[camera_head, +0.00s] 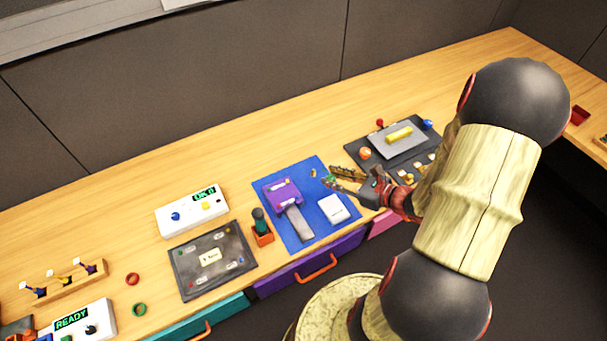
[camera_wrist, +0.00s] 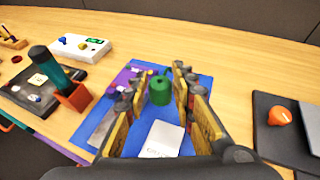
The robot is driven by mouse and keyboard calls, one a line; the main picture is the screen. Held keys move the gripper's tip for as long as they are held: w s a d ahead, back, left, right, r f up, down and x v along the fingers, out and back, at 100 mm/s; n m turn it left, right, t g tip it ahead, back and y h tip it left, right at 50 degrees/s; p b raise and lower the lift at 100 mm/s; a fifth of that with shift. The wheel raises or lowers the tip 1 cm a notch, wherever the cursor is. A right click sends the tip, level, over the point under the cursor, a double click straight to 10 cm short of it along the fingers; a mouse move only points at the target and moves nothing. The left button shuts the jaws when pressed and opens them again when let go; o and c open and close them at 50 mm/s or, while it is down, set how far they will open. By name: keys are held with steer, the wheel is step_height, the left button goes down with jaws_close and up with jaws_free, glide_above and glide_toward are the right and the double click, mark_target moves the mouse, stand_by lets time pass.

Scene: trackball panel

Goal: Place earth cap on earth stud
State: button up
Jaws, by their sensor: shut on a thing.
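My gripper (camera_head: 332,178) is over the right part of a blue mat (camera_head: 325,180). In the wrist view my gripper (camera_wrist: 158,88) has its fingers on either side of a green cylinder, likely the earth cap (camera_wrist: 160,90), and is shut on it. The cap looks roughly upright, with the mat behind it. A small yellowish thing (camera_head: 313,173) stands on the mat just left of the fingertips in the head view; I cannot tell if it is the earth stud. The fingers and cap hide part of the mat.
A purple device with a grey strip (camera_head: 299,224) and a white block (camera_head: 333,208) are on the mat. An orange holder (camera_head: 263,238) with a dark-green-handled tool stands at left. A dark panel with an orange knob (camera_head: 365,153) is at right.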

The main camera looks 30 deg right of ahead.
steer(key=w+d+f+b, duration=0.15)
steer(key=w+f, duration=0.25)
steer(key=w, duration=0.4)
steer(key=b, duration=0.2)
glide_above(315, 175)
steer(key=s, duration=0.1)
step_height(315, 175, down, 5)
steer(key=shift+w+f, duration=0.3)
steer(key=shift+f, duration=0.15)
steer(key=shift+w+d+f+b, duration=0.15)
steer(key=shift+f+b, duration=0.7)
steer(key=shift+f, duration=0.7)
steer(key=shift+f, duration=0.1)
steer(key=o, duration=0.8)
steer(key=shift+c, duration=0.2)
steer(key=shift+o, duration=0.4)
